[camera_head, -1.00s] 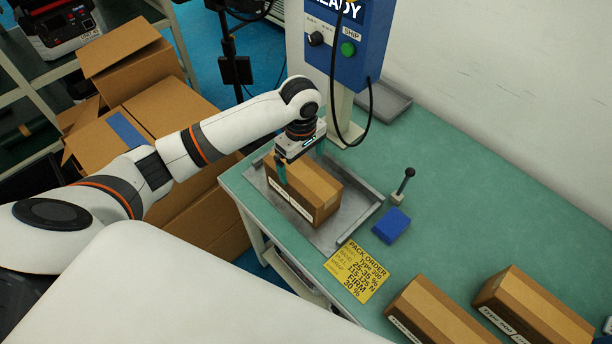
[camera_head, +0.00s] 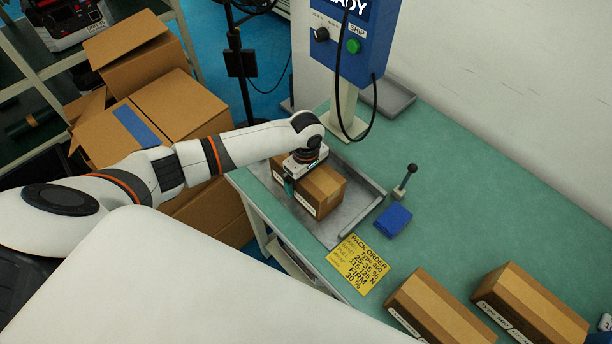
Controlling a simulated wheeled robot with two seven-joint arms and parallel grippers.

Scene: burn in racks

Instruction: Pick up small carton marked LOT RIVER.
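A small brown carton (camera_head: 327,188) sits in a shallow grey tray (camera_head: 367,205) at the table's left end. A white label strip runs along its front side, too small to read. My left gripper (camera_head: 298,178) points down over the left part of this carton. One teal finger lies along its front side; the other is hidden, so I cannot tell whether the fingers press on it. Two more brown cartons, one at the front (camera_head: 435,308) and one farther right (camera_head: 532,303), stand on the table. Neither label shows readable LOT RIVER. My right gripper is not in view.
A blue control box (camera_head: 342,45) on a post stands behind the tray. A blue block (camera_head: 393,220), a black-knobbed lever (camera_head: 405,182) and a yellow pack order card (camera_head: 358,264) lie right of the tray. The green table's (camera_head: 480,200) middle is clear.

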